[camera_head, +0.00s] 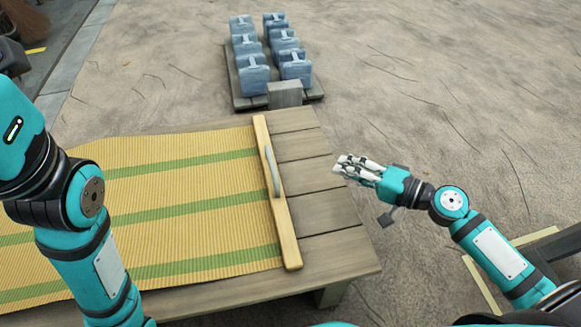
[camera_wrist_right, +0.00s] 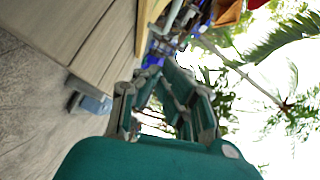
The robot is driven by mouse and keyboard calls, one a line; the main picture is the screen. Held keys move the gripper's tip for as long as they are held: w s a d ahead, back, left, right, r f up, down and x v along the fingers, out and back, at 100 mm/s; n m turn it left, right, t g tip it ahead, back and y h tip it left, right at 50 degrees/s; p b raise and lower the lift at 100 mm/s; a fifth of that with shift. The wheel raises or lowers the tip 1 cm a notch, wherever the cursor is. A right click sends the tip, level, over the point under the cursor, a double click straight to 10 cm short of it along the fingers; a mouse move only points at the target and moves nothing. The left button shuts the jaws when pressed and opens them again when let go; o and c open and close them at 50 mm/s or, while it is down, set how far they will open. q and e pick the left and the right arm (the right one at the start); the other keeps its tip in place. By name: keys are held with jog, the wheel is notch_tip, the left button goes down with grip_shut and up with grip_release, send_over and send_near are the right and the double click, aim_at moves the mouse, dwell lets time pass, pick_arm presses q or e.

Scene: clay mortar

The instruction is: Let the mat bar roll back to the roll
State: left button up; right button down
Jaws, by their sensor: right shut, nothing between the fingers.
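The yellow mat (camera_head: 170,200) with green stripes lies spread flat over the wooden table. The wooden mat bar (camera_head: 285,228) runs along its right end, with a curved grey handle (camera_head: 272,172) on it. No roll is visible; the mat's left part passes behind my left arm and out of the picture. My right gripper (camera_head: 342,166) is shut and empty by the table's right edge, to the right of the bar and apart from its handle. Its fingers also show in the right wrist view (camera_wrist_right: 168,90). My left arm crosses the left side; its gripper is out of view.
Bare table planks (camera_head: 322,205) show between the bar and the table's right edge. Several blue-grey canisters (camera_head: 254,73) stand on a low pallet (camera_head: 309,96) beyond the table. Sandy ground (camera_head: 450,100) is open at the right.

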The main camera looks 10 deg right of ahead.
aim_at(272, 171)
jog(key=b+x, duration=0.1)
jog(key=x, duration=0.9)
jog(key=shift+r, duration=0.1)
jog(key=a, duration=0.1)
jog(key=a+p, duration=0.1)
jog(key=shift+a+f, duration=0.25)
jog(key=shift+s+a+f, duration=0.1)
jog(key=shift+a+f, duration=0.1)
jog(key=shift+a, duration=0.5)
